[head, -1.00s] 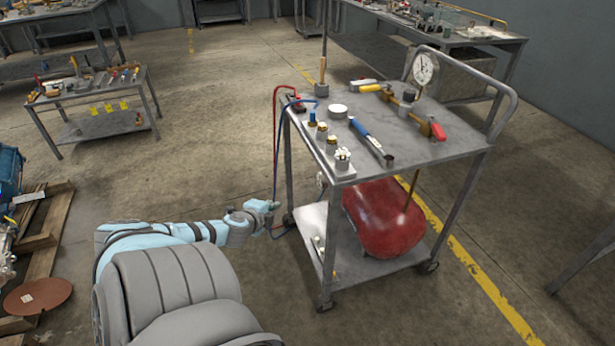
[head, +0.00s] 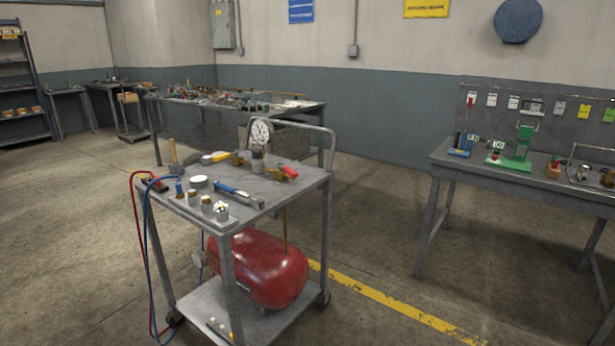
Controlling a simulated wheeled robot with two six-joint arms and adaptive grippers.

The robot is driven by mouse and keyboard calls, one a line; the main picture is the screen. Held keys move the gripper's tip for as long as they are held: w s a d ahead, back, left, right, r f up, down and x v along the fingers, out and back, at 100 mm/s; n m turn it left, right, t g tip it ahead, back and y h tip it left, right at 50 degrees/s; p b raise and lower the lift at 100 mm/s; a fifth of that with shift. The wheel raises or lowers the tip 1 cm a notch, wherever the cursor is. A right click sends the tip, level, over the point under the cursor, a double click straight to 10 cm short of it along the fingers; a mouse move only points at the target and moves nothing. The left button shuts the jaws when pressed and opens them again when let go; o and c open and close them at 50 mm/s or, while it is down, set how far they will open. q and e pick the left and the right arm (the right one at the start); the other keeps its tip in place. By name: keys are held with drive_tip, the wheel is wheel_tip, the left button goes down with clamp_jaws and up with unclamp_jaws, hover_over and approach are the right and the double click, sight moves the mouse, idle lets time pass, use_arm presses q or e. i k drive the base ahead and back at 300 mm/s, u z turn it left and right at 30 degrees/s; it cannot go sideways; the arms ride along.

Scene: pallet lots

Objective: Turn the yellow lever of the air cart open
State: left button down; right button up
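The air cart (head: 305,182) is a grey metal trolley standing left of the middle in the head view. A brass pipe assembly with a round white dial gauge (head: 260,131) runs along the back of its top. A small yellow lever (head: 218,157) shows near the left end of this assembly, and a red handle (head: 290,172) is at its right end. The lever is small here, and I cannot tell its exact angle. A red air tank (head: 262,268) lies on the lower shelf. Neither of my grippers is in view.
A blue-handled tool (head: 240,195), several fittings and a white round part (head: 199,182) are on the cart top. Red and blue hoses (head: 150,270) hang off its left side. A workbench (head: 470,165) stands right. Floor between is clear.

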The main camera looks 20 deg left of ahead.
sight(224, 156)
drive_tip(key=z, duration=0.6)
drive_tip(key=i, duration=1.9)
drive_tip(key=u, duration=0.65)
